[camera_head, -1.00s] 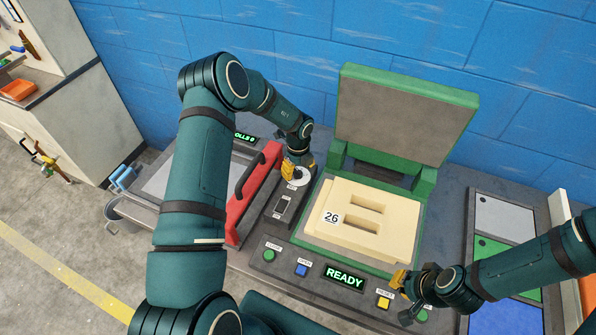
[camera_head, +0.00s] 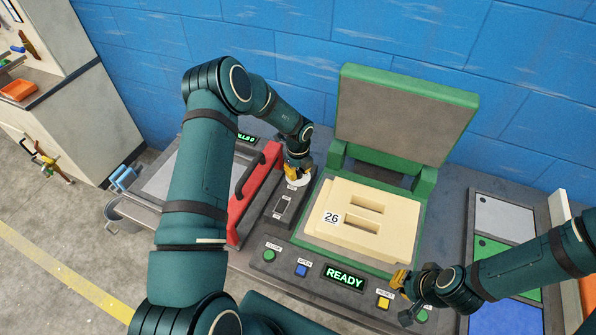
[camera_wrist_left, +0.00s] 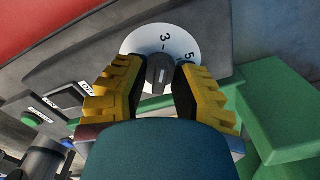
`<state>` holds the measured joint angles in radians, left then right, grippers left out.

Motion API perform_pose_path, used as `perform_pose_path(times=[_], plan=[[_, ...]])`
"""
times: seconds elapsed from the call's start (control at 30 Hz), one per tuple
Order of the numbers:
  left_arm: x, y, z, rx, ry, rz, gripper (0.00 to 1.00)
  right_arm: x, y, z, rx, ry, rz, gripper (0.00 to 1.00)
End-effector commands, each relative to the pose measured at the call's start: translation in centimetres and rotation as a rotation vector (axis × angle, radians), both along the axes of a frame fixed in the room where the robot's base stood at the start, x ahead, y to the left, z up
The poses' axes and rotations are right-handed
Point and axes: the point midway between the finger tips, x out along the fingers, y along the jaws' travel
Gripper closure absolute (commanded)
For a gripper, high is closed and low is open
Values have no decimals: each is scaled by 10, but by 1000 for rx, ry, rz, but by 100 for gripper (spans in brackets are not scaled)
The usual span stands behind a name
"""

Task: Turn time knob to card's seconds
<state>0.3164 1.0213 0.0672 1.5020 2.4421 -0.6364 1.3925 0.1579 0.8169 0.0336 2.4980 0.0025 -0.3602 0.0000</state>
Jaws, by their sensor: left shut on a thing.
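The time knob (camera_wrist_left: 157,74) is dark with a pale line on it, at the centre of a white dial (camera_wrist_left: 192,46). The numbers 3 and 5 show on the dial in the left wrist view; the knob's line points roughly toward the tick by the 3. My left gripper (camera_wrist_left: 158,84) is shut on the knob, a yellow-backed finger on each side. In the head view my left gripper (camera_head: 298,172) covers most of the dial. My right gripper (camera_head: 400,292) is beside the yellow button; its finger opening is unclear. No card with seconds is readable in view.
A green press (camera_head: 397,120) stands open with a cream foam mould (camera_head: 385,218) labelled 26. The panel has a READY display (camera_head: 344,278) and green, blue and yellow buttons. A red block with a black handle (camera_head: 262,185) stands close left of the dial.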

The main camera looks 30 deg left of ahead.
Motion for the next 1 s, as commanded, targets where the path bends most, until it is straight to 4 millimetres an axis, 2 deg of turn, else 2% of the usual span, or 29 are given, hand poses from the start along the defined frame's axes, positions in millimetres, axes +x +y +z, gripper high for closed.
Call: perform_pose_path(times=[0.37,0.7,1.0], plan=[[-2,0,-1,-2,4,-130,100,0,0,7,0,1,1,100],[-2,-1,-2,-4,5,-429,100,1,0,19,1,1,4,100],[-3,0,-3,-4,6,-715,100,1,0,22,1,1,5,100]])
